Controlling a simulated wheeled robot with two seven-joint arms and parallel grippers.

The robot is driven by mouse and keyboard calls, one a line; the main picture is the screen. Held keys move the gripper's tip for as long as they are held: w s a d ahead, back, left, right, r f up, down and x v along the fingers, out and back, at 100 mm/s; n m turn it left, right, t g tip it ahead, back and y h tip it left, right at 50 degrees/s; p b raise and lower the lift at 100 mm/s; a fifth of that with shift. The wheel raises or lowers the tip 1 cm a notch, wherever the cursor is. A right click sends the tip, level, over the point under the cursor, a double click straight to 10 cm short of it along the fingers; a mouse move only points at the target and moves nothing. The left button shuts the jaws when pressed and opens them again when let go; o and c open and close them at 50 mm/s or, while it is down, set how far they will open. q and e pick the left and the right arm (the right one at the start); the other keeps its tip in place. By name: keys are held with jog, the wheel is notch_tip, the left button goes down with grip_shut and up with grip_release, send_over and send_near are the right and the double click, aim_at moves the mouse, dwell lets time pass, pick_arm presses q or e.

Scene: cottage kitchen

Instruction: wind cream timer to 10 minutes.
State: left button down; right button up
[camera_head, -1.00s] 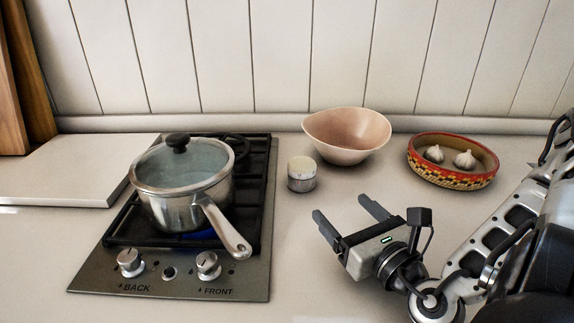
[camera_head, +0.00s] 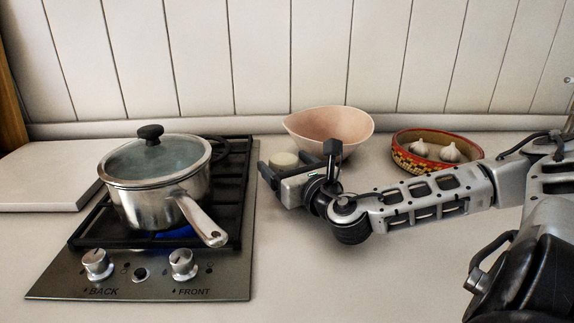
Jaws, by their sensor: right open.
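The cream timer (camera_head: 284,158) stands on the counter to the right of the stove. Only its pale round top shows; its lower body and scale are hidden behind my right gripper. My right gripper (camera_head: 283,166) is open and low at the timer, with one finger at the timer's left and the other partly hidden at its right. I cannot tell whether either finger touches it. My left gripper is out of view.
A lidded steel pot (camera_head: 152,190) stands on the stove (camera_head: 140,278) over a blue flame, its handle pointing front right. A pink bowl (camera_head: 335,130) stands just behind the timer. A patterned dish (camera_head: 436,163) with garlic is farther right. A pale board (camera_head: 45,178) lies at left.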

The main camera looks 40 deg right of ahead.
jog(key=shift+w, duration=0.1)
jog(key=c, duration=1)
jog(key=shift+r+m+h+p, duration=0.1)
jog(key=shift+m+h+p, duration=0.35)
jog(key=shift+h, duration=0.15)
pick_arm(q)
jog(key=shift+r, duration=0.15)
pick_arm(e)
jog(key=o, duration=1)
